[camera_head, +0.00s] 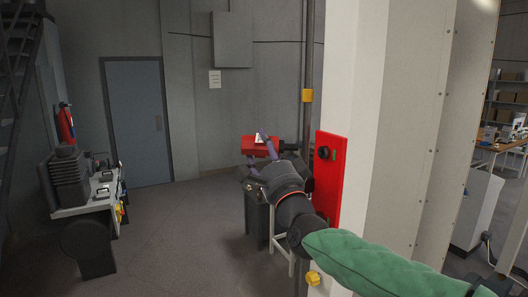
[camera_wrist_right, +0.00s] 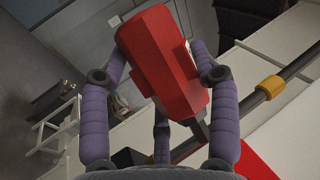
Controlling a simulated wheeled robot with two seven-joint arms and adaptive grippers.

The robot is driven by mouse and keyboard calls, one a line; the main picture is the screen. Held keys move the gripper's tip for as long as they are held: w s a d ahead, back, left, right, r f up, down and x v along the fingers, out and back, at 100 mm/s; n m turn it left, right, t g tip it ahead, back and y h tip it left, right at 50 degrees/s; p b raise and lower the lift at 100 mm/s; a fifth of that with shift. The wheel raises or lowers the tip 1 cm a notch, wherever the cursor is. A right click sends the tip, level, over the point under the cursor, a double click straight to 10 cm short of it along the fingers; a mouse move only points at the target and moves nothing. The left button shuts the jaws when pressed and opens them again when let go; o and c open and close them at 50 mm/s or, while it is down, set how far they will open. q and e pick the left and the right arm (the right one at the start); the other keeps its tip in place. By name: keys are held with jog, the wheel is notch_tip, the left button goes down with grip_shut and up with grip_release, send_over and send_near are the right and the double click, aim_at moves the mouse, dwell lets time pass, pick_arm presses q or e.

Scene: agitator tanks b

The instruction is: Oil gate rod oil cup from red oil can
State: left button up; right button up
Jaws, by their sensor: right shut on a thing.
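The red oil can (camera_head: 250,145) shows in the head view near the middle, left of the wall pipe, with a pale label on it. In the wrist view it is a red body (camera_wrist_right: 165,65) lying tilted between purple fingers. My right gripper (camera_head: 264,150) is shut on the can and holds it up, clear of the floor. Its fingers clasp both sides of the can in the wrist view (camera_wrist_right: 160,76). My left gripper is not in view.
A red panel (camera_head: 329,165) with dark knobs is on the white column (camera_head: 352,80), close to my right arm. A dark pipe with a yellow collar (camera_head: 307,95) stands behind the can. A bench with a motor (camera_head: 70,180) is at left. The floor between is clear.

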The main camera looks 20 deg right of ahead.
jog(key=shift+r+m+t+h+b, duration=0.35)
jog(key=shift+m+h+b, duration=0.3)
jog(key=shift+m, duration=0.25)
jog(key=shift+r+m+h+b, duration=0.35)
jog(key=shift+m+h, duration=0.1)
jog(key=shift+m, duration=0.35)
jog(key=shift+r, duration=0.15)
jog(key=shift+d+r+m+h+b, duration=0.1)
jog(key=shift+r+m+h+b, duration=0.1)
jog(key=shift+m+h+b, duration=0.5)
jog(key=shift+r+p, duration=0.1)
jog(key=shift+p, duration=0.2)
jog(key=shift+s, duration=0.1)
